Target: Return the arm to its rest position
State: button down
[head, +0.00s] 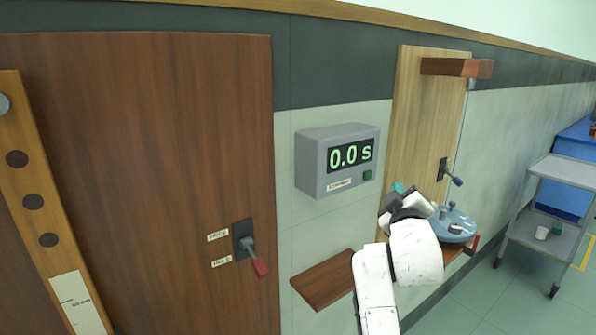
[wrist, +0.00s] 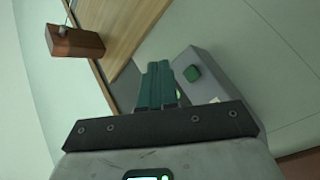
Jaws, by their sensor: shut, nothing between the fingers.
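My white arm reaches up from the bottom of the head view, in front of the wall. My gripper (head: 399,187) is at its end, below and right of the grey timer box, with a teal fingertip showing. In the wrist view my gripper (wrist: 158,68) shows its two teal fingers shut together with nothing between them. The fingers point toward the wall, beside the timer box and its green button (wrist: 192,73). I cannot tell from these views how far they are from the wall.
The grey timer box (head: 312,162) reads 0.0 s. A wooden shelf (head: 325,280) juts out below it. A lever with a red tip (head: 260,268) is on the dark wooden panel at left. A blue round device (head: 455,226) sits right of my arm. A grey cart (head: 562,172) stands far right.

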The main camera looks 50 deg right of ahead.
jog(key=a+f+n+g+y, duration=0.1)
jog(key=a+f+y, duration=0.4)
jog(key=a+f, duration=0.5)
jog(key=a+f+g+y, duration=0.1)
jog(key=a+f+y, duration=0.45)
jog(key=f, duration=0.85)
jog(key=s+a+f+g+y, duration=0.5)
jog(key=s+a+f, duration=0.9)
jog(key=a, duration=0.4)
jog(key=shift+s+a+n+g, duration=0.2)
jog(key=shift+s+n+g, duration=0.1)
jog(key=shift+s+g, duration=0.55)
jog(key=shift+f+y, duration=0.1)
jog(key=shift+y, duration=0.15)
